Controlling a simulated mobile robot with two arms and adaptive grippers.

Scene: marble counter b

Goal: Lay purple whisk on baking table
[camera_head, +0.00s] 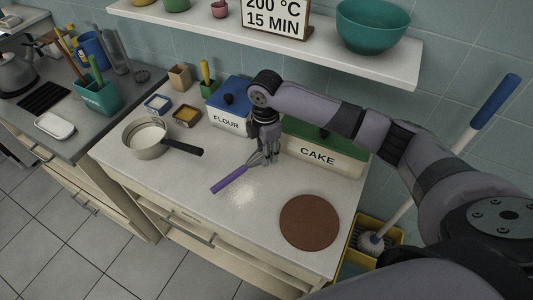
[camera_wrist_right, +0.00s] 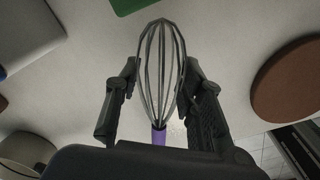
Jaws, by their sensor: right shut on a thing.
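The purple whisk shows its purple handle (camera_head: 229,180) in the head view, pointing toward the front left over the white baking table (camera_head: 187,174). My right gripper (camera_head: 268,156) is around its wire end. In the right wrist view the whisk's wire loops (camera_wrist_right: 161,72) stand between the two fingers of the gripper (camera_wrist_right: 162,95), which is shut on them. The purple handle runs down out of sight below the gripper. I cannot tell whether the whisk touches the table. My left gripper is in neither view.
A pot (camera_head: 147,138) with a black handle stands at the table's left. The flour box (camera_head: 228,112) and cake box (camera_head: 318,157) are at the back. A round brown board (camera_head: 309,222) lies at the right. Spilled flour (camera_head: 241,194) lies mid-table; the front middle is otherwise clear.

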